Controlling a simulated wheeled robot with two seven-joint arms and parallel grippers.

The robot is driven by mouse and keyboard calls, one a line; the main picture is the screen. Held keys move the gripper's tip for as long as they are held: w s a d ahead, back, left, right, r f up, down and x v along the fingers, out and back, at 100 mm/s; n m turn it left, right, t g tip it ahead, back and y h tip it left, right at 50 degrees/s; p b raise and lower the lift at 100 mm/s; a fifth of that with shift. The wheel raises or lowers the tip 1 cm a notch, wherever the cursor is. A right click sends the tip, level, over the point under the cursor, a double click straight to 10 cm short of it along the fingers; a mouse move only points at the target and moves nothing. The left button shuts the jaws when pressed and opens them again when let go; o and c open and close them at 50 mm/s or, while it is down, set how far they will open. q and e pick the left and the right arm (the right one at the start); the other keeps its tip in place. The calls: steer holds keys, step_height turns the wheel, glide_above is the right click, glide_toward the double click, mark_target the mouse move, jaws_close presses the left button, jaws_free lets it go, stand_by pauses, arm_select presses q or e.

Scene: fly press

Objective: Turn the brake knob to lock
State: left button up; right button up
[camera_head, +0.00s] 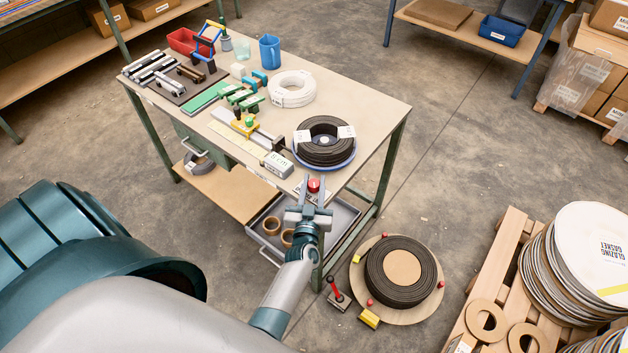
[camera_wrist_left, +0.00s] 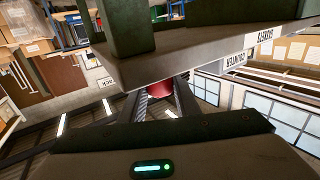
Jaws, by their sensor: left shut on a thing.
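The red brake knob (camera_head: 314,185) sits at the near right edge of the workbench, just in front of the black coil on its blue-rimmed turntable (camera_head: 325,143). My left gripper (camera_head: 313,190) reaches up to it from below, with one finger on each side, shut on the knob. In the left wrist view the red knob (camera_wrist_left: 160,88) shows between the dark fingers, under the bench edge, partly hidden by them. How far it is turned cannot be told. My right gripper is not in view.
The workbench (camera_head: 375,100) holds a white coil (camera_head: 291,88), a blue mug (camera_head: 270,52) and green tools. A grey drawer (camera_head: 340,222) with brown rings is below my left gripper. A floor reel (camera_head: 401,271) and a pallet (camera_head: 506,240) stand to the right.

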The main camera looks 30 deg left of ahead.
arm_select(q)
steer(key=shift+n+y, duration=0.3)
steer(key=shift+y, duration=0.2)
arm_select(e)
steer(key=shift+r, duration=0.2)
arm_select(q)
steer(key=o, duration=1)
steer(key=shift+o, duration=0.2)
